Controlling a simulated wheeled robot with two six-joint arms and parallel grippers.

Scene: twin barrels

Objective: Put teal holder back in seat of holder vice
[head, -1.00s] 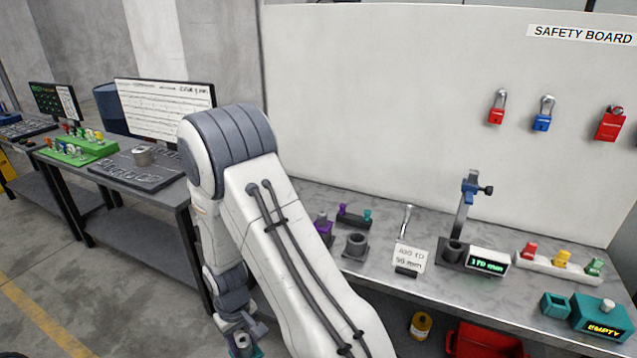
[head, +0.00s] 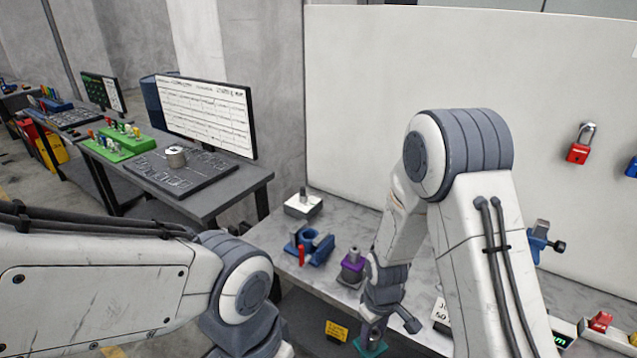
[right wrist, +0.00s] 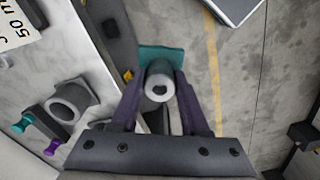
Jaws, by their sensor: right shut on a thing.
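The teal holder (right wrist: 162,57) has a teal square base and a grey round shank (right wrist: 159,82); it shows between my fingers in the right wrist view. It also shows low in the head view as a teal edge (head: 370,347). My right gripper (right wrist: 160,95) is shut on its shank and holds it in front of the bench's front edge, over the floor. A blue vice (head: 311,246) with a round seat and a red handle stands on the bench, behind and left of my right gripper. My left arm crosses the lower left of the head view; its gripper is out of view.
A purple holder (head: 351,268) stands on the bench between the vice and my right arm. A white block with a post (head: 302,205) is behind the vice. The right wrist view shows a grey round socket (right wrist: 70,101) on the bench. A yellow tag (head: 336,331) hangs below.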

